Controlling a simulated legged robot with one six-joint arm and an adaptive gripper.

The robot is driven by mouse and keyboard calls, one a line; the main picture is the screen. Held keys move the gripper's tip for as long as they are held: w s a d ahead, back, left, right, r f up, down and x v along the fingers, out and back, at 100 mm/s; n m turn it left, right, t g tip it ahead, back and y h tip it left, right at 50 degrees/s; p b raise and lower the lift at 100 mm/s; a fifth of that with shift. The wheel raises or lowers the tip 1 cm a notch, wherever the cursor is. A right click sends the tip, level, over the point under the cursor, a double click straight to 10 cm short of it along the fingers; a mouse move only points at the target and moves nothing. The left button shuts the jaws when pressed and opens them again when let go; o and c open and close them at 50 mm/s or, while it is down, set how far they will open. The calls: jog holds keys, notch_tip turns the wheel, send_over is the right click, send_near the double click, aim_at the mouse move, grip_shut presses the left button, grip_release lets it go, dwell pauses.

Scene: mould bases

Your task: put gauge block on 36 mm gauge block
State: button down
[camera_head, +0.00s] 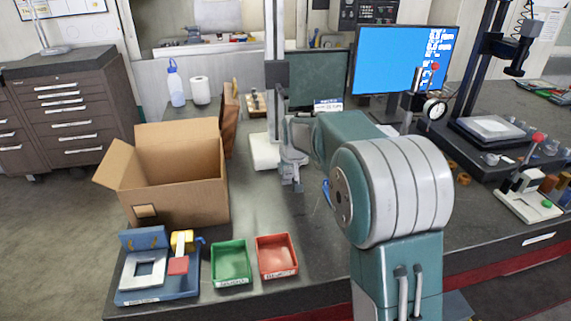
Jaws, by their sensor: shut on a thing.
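My gripper (291,185) points down over the dark bench, left of my large teal and grey arm link. Its fingers are shut on a small grey piece, which I take for the gauge block; the fingers hide most of it and its edges are hard to make out. I cannot tell whether the piece touches anything below. The 36 mm gauge block cannot be picked out for sure; it may be too small or hidden by my gripper or arm.
An open cardboard box (180,190) stands to the left. Green (230,281) and red (292,272) trays and a blue fixture (157,286) line the front. A tall column with a pale base (264,152) stands behind my gripper. Monitors are behind; a dial gauge stand (412,102) is right.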

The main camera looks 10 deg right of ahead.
jog(key=w, duration=0.3)
jog(key=shift+w, duration=0.35)
jog(key=shift+w+f, duration=0.2)
jog(key=shift+f, duration=0.55)
jog(key=shift+s+f, duration=0.1)
jog(key=shift+f, duration=0.05)
jog(key=shift+c, duration=1.6)
grip_release()
